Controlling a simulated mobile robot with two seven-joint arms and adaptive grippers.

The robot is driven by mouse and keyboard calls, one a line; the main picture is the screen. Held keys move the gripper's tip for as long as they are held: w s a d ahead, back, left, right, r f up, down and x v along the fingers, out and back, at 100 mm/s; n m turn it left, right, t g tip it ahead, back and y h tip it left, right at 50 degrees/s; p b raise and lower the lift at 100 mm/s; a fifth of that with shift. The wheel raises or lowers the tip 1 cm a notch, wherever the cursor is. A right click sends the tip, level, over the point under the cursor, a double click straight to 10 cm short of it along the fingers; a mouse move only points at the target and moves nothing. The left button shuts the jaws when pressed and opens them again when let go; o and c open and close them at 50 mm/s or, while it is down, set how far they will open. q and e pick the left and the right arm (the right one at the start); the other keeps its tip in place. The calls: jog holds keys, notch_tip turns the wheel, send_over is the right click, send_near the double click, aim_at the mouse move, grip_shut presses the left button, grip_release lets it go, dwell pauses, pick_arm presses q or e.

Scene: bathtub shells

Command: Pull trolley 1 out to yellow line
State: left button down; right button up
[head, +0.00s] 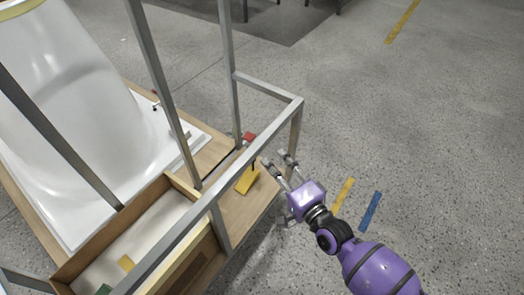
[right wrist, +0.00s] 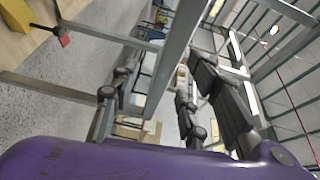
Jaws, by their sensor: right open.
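The trolley has a grey metal frame (head: 152,72) on a wooden deck (head: 243,211) and carries a white bathtub shell (head: 75,110). Its top end bar (head: 232,182) runs diagonally towards the front left. My purple right gripper (head: 276,158) is open just right of this bar, fingers pointing at it. In the right wrist view, a metal bar (right wrist: 177,55) shows between the spread fingers of the right gripper (right wrist: 160,80). I cannot tell whether they touch it. A yellow floor line (head: 402,22) lies at the far right. My left gripper is not in view.
A short yellow strip (head: 342,195) and a blue strip (head: 370,211) mark the floor right of my gripper. A yellow block (head: 247,179) and a red-ended item (head: 249,136) are on the deck. The grey floor (head: 430,120) to the right is clear.

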aim_at(265, 146)
jog(key=w, duration=0.1)
jog(key=w+r, duration=0.1)
jog(key=shift+w+a+m+y+b, duration=0.2)
jog(key=shift+w+m+y+b, duration=0.1)
jog(key=x, duration=0.6)
jog(key=shift+r, duration=0.2)
jog(key=shift+w+a+b, duration=0.3)
jog(key=shift+w+a, duration=0.05)
jog(key=shift+w, duration=0.2)
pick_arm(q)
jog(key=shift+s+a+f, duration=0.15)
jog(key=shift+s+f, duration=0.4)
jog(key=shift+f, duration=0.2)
pick_arm(e)
jog(key=shift+w, duration=0.1)
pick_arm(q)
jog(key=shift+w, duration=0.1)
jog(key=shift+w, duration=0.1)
pick_arm(e)
grip_shut()
